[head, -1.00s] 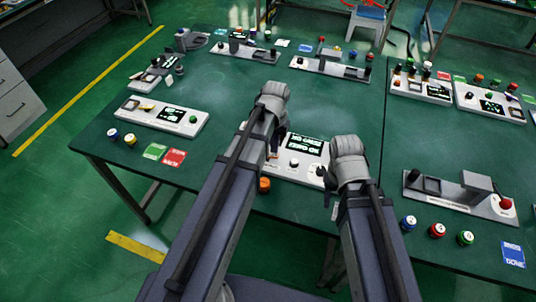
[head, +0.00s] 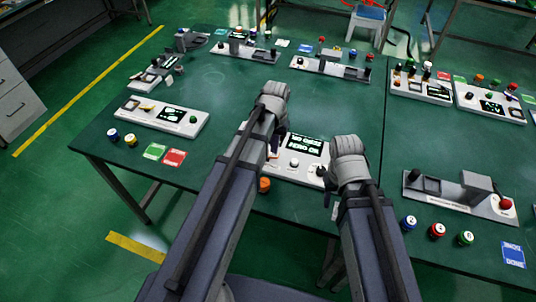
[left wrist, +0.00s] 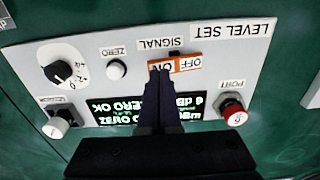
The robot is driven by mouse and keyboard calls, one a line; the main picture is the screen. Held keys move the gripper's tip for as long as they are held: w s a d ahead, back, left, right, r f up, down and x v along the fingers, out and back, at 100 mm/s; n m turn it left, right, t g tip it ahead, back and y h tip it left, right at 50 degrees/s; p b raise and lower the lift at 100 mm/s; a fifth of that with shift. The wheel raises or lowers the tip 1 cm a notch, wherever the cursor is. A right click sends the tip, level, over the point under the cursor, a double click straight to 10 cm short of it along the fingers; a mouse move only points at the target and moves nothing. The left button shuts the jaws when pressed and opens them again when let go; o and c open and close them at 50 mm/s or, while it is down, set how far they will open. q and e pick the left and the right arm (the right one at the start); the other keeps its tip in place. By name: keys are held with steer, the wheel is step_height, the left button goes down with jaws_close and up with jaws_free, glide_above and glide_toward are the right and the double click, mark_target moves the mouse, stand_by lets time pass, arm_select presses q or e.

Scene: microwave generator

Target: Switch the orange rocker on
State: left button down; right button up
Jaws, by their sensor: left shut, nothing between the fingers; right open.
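The orange rocker (left wrist: 190,63) is in the left wrist view, on the white generator panel (left wrist: 75,40), which appears upside down there. Its halves are marked OFF and ON. My left gripper (left wrist: 158,73) is shut and empty, its fingertips at the ON half and partly covering it. I cannot tell whether they press it. In the head view my left gripper (head: 272,154) is over the left part of the same panel (head: 290,175), and the rocker is mostly hidden. My right gripper (head: 329,193) is open and empty at the panel's right end, its fingers largely hidden by the arm.
The panel carries a black dial (left wrist: 62,71), a white ZERO button (left wrist: 116,69), a lit display (left wrist: 115,108) and a red-capped PORT connector (left wrist: 233,115). Other panels, such as a left one (head: 160,115) and a right one (head: 462,197), stand around the green table, with loose caps nearby.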

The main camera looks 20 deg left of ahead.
mark_target(275, 155)
arm_select(q)
steer(key=shift+f+b, duration=1.15)
arm_select(e)
steer(key=shift+f, duration=1.2)
steer(key=shift+r, duration=0.1)
arm_select(q)
step_height(275, 155, up, 7)
steer(key=p, duration=0.7)
steer(key=shift+r, duration=0.1)
arm_select(e)
step_height(275, 155, up, 7)
arm_select(q)
steer(key=shift+s+d, duration=0.1)
steer(key=s+d+m+y, duration=0.1)
steer(key=s+d+m, duration=0.2)
steer(key=s+d, duration=0.7)
steer(key=s, duration=0.4)
steer(key=shift+d, duration=0.15)
